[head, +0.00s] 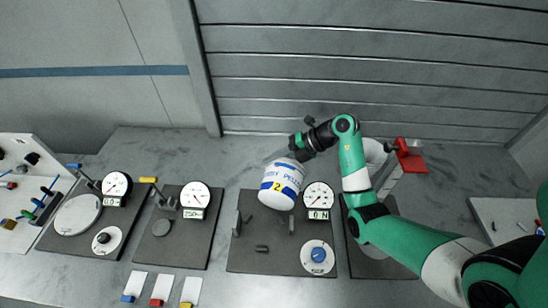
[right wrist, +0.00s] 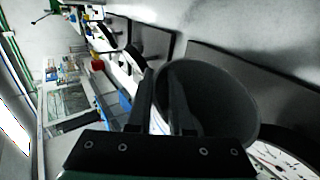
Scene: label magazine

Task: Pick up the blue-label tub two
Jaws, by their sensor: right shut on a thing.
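The blue-label tub two (head: 281,186) is white with blue bands and a yellow patch with a 2. It is held tilted above the dark board with a gauge and blue knob in the head view. My right gripper (head: 297,150) is shut on it near its upper end. In the right wrist view the tub's round dark opening (right wrist: 222,95) is beside the fingers of the gripper (right wrist: 163,92); one finger appears inside the rim and the other outside. My left gripper is not in view.
Below the tub is a dark board (head: 245,258) with a dial gauge (head: 318,196) and a blue knob (head: 318,255). Two more gauge boards stand left, one with a round plate (head: 78,214). Blue, red and yellow tags (head: 160,290) lie in front. A red stand (head: 410,158) is right.

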